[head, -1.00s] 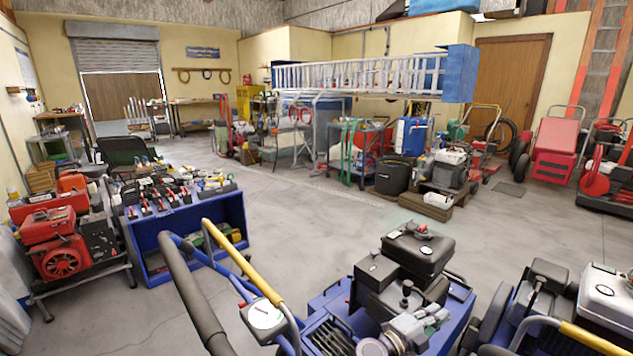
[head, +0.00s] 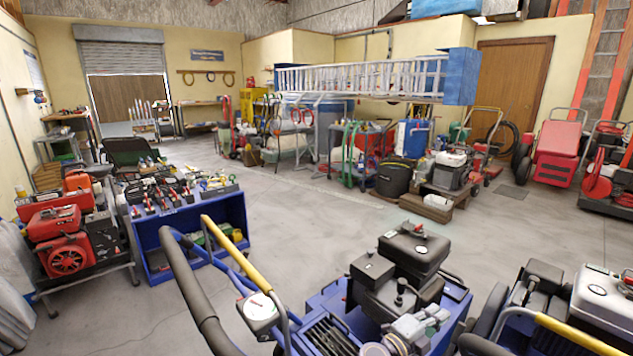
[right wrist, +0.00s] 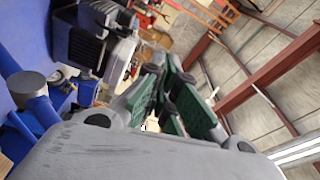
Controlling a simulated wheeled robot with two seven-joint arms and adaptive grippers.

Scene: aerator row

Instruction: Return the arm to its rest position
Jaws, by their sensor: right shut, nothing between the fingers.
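My right gripper (right wrist: 172,98) shows in the right wrist view, with grey linkages and green finger parts. It is shut with nothing held. I cannot make out either gripper in the head view. The blue aerator (head: 335,312) stands at the bottom centre of the head view, with a black engine (head: 410,255) on top. Its handle has a black grip (head: 197,298) and a yellow bar (head: 235,252). A round white dial (head: 259,306) sits by the handle. My left gripper is in neither view.
A second machine (head: 605,297) stands close at the right. A blue tool cart (head: 157,240) and a red engine (head: 65,255) stand at the left. Open concrete floor (head: 310,220) lies beyond the aerator. A ladder (head: 360,78) lies high at the back.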

